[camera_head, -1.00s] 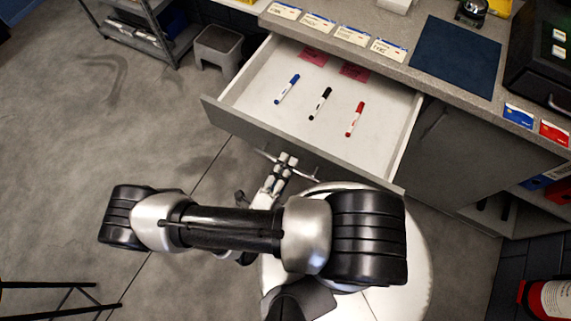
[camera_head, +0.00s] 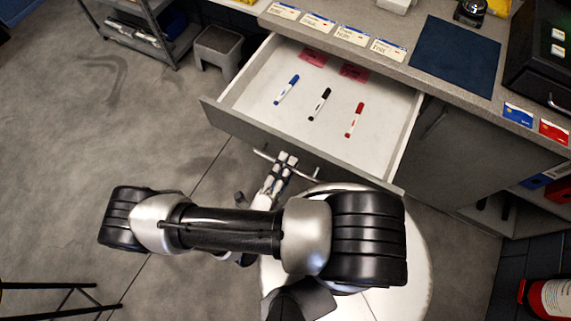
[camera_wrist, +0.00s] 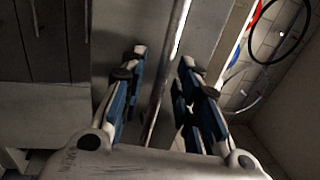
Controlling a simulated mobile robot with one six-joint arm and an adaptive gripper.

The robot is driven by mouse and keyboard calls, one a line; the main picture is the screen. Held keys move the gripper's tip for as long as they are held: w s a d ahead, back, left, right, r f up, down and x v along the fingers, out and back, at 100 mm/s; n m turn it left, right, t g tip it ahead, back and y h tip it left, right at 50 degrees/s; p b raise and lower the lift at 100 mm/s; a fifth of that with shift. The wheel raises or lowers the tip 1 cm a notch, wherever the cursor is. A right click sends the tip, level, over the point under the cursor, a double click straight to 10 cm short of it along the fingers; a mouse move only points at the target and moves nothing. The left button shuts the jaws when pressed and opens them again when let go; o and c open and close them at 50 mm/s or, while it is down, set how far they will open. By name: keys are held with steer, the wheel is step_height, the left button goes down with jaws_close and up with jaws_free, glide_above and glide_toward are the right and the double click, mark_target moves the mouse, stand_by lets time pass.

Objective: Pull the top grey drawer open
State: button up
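The top grey drawer (camera_head: 225,122) stands pulled well out from under the counter in the head view. Its front panel faces my arm, and a thin metal bar handle (camera_head: 309,177) sticks out from it. My gripper (camera_head: 287,158) is at the handle, below the drawer front. In the wrist view, the two blue-sided fingers of my gripper (camera_wrist: 162,60) are spread apart. The handle bar (camera_wrist: 157,105) runs between them, with a visible gap to the fingers, so they look open around it.
Blue, black (camera_head: 319,104) and red (camera_head: 355,119) markers and two pink notes lie inside the drawer. The counter above holds label cards and a dark blue mat (camera_head: 456,57). A grey stool (camera_head: 217,50) stands left of the drawer. The floor at left is largely clear.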

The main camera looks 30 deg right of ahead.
steer(key=shift+a, duration=0.1)
steer(key=v, duration=1.1)
steer(key=shift+s+a, duration=0.25)
steer(key=shift+s, duration=0.05)
